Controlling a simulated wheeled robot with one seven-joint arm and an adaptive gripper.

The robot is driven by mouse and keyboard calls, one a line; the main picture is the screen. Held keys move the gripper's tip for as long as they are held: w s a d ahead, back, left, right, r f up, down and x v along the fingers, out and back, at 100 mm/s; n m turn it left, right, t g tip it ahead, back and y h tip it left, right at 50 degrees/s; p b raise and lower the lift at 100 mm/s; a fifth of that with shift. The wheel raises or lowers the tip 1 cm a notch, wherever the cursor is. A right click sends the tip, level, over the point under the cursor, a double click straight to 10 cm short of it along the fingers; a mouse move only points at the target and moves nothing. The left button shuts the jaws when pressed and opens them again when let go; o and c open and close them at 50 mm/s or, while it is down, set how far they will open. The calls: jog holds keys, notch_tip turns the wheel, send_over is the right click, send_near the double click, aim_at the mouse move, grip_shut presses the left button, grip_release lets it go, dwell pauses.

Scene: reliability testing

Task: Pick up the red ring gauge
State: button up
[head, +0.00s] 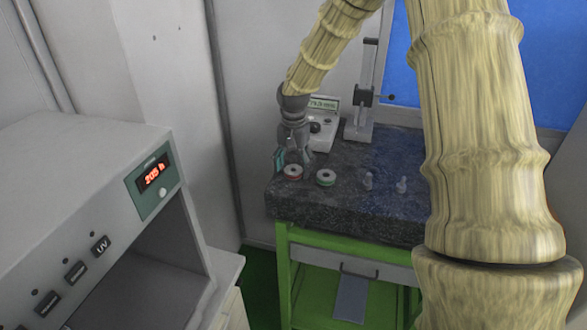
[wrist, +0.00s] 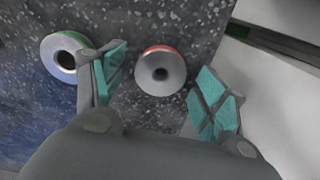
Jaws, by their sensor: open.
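The red ring gauge (head: 293,172) is a short metal ring with a red band. It lies on the dark granite plate near its left end in the head view. In the wrist view the red ring gauge (wrist: 161,70) sits between and a little beyond my fingertips, with no visible contact. My gripper (head: 293,157) is low over the plate, just behind the ring gauge. In the wrist view my gripper (wrist: 164,88) is open, with teal pads on either side and nothing held.
A green ring gauge (head: 326,178) lies to the right; in the wrist view it (wrist: 65,57) is close outside the left finger. Two small clear pieces (head: 368,181) (head: 402,185) stand farther right. A digital instrument (head: 322,128) and a height stand (head: 362,100) are behind. The granite plate (head: 330,205) ends near the rings.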

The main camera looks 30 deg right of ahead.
jog(key=shift+a+f, duration=0.1)
jog(key=shift+f, duration=0.05)
jog(key=c, duration=1.3)
